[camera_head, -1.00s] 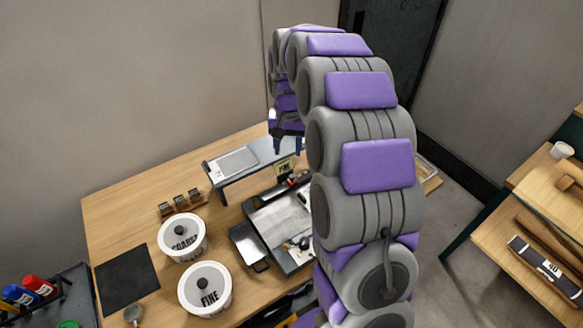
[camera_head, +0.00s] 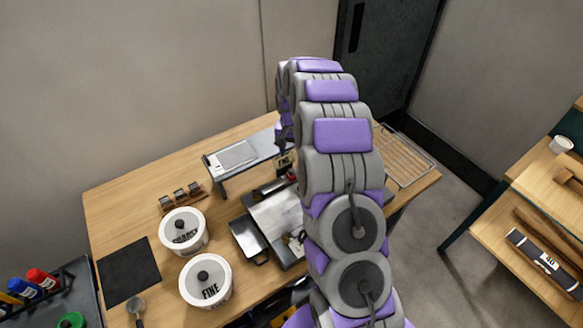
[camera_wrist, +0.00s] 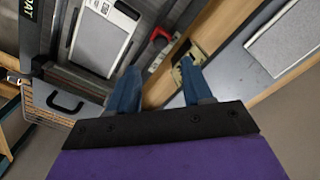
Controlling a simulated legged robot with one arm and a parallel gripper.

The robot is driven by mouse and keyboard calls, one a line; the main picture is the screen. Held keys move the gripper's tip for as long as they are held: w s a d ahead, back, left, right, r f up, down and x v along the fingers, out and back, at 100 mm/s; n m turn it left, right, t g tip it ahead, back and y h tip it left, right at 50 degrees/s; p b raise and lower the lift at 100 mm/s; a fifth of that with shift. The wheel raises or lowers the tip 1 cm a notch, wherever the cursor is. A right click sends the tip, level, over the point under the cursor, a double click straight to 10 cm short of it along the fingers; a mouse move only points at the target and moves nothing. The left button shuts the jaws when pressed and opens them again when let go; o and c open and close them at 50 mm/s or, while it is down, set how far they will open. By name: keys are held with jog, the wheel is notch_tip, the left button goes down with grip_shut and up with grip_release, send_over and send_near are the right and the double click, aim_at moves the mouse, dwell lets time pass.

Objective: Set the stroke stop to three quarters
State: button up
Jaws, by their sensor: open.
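The steel machine (camera_head: 272,218) sits on the wooden table, partly hidden behind my arm. In the wrist view a red U-shaped piece (camera_wrist: 163,36) sits on a dark rail of the machine, just beyond my fingertips; I cannot tell for certain that it is the stroke stop, and no scale marks are readable. My gripper (camera_wrist: 158,66) is open, with its two blue fingers apart and nothing between them. My arm hides the gripper in the head view.
A raised shelf (camera_head: 221,185) with a grey plate stands behind the machine. A metal pan (camera_head: 248,239) is in front, beside two white lidded tubs, COARSE (camera_head: 183,238) and FINE (camera_head: 218,290). A wire rack (camera_head: 408,158) lies at the right. A black mat (camera_head: 128,271) is at the left.

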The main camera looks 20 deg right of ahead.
aim_at(291, 170)
notch_tip(291, 170, down, 8)
jog(key=shift+a+f+b, duration=0.1)
jog(key=shift+f+b, duration=0.15)
jog(key=shift+b, duration=0.25)
jog(key=shift+c, duration=0.3)
grip_shut()
